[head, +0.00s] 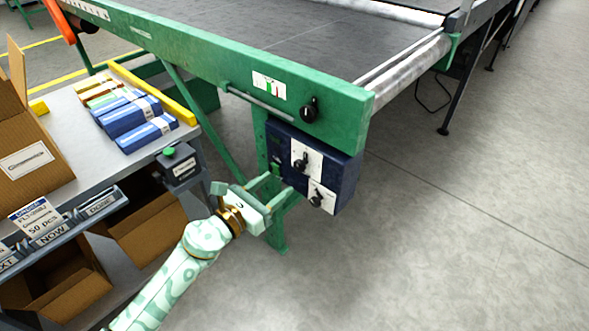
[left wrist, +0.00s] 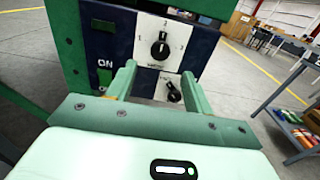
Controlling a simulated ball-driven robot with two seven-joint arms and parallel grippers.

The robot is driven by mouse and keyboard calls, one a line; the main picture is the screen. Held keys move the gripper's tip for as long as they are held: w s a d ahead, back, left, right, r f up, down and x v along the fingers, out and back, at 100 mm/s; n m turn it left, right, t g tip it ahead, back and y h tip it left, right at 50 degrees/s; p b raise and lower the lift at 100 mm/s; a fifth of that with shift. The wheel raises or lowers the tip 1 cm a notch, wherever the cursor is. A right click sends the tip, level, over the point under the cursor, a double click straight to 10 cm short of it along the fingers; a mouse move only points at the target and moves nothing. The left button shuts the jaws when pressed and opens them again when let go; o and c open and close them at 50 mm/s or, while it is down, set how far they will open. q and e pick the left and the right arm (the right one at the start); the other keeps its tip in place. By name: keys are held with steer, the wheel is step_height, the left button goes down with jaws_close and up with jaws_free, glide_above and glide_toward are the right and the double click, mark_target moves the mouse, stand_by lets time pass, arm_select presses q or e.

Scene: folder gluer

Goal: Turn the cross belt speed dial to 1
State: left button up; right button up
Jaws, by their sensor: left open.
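A dark blue control box hangs under the green beam. It carries an upper dial (head: 301,161) and a lower dial (head: 317,198), each a black knob on a white plate. I cannot read which is the cross belt speed dial. In the left wrist view the upper dial (left wrist: 160,49) has its knob upright, with small marks around it. The lower dial (left wrist: 173,92) shows partly between the fingers, its knob tilted. My left gripper (head: 280,183) is open and empty just in front of the box; its fingertips (left wrist: 158,74) show below the upper dial. My right gripper is not in view.
A green ON button (left wrist: 105,76) is on the box left of the dials. Another black knob (head: 310,109) sits on the green beam (head: 215,62) above. A grey table (head: 92,158) with blue packs and cartons stands at left. Floor to the right is clear.

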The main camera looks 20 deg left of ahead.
mark_target(298, 168)
arm_select(q)
steer(key=b+x, duration=0.1)
steer(key=x, duration=0.5)
steer(key=shift+w+d+f, duration=0.1)
steer(key=shift+w+f, duration=0.05)
steer(key=shift+w, duration=0.25)
steer(key=shift+w+d, duration=0.2)
steer(key=shift+w, duration=0.3)
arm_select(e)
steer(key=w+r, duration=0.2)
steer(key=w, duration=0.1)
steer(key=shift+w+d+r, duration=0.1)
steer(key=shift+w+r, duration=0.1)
arm_select(q)
steer(key=c, duration=1)
